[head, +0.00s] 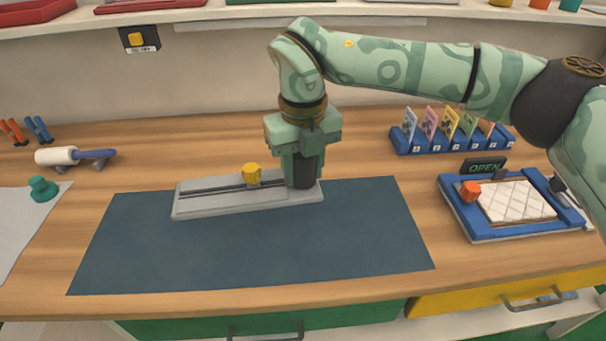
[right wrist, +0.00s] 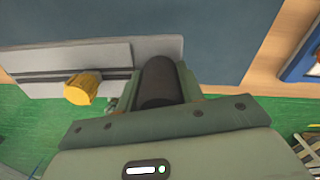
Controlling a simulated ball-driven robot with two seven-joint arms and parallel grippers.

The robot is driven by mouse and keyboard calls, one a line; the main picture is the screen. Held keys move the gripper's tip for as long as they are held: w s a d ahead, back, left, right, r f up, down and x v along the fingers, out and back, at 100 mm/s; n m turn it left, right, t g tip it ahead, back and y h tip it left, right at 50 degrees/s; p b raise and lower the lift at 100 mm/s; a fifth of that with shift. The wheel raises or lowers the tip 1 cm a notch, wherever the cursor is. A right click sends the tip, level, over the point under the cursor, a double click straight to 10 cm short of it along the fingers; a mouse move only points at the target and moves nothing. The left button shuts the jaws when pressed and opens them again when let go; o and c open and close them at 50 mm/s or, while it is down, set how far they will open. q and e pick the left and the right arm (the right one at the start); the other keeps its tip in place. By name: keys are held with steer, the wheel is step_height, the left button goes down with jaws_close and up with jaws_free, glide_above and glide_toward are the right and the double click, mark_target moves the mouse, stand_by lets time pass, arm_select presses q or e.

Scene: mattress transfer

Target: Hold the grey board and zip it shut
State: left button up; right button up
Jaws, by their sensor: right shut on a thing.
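The grey board (head: 228,203) lies on the dark blue mat, with a dark slot along its length. A yellow slider knob (head: 252,174) stands on the slot, right of the board's middle. In the right wrist view, the board (right wrist: 50,61) runs off to the left and the yellow knob (right wrist: 82,88) stands apart from the gripper. My left gripper is in neither view.
The blue mat (head: 250,245) is bare in front of the board. On the right are a blue tray (head: 455,208) with a white quilted pad and a card rack (head: 405,143). On the left are a roller (head: 57,156) and a teal knob (head: 42,188) on a grey sheet.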

steer(key=shift+w, duration=0.2)
steer(key=shift+f, duration=0.1)
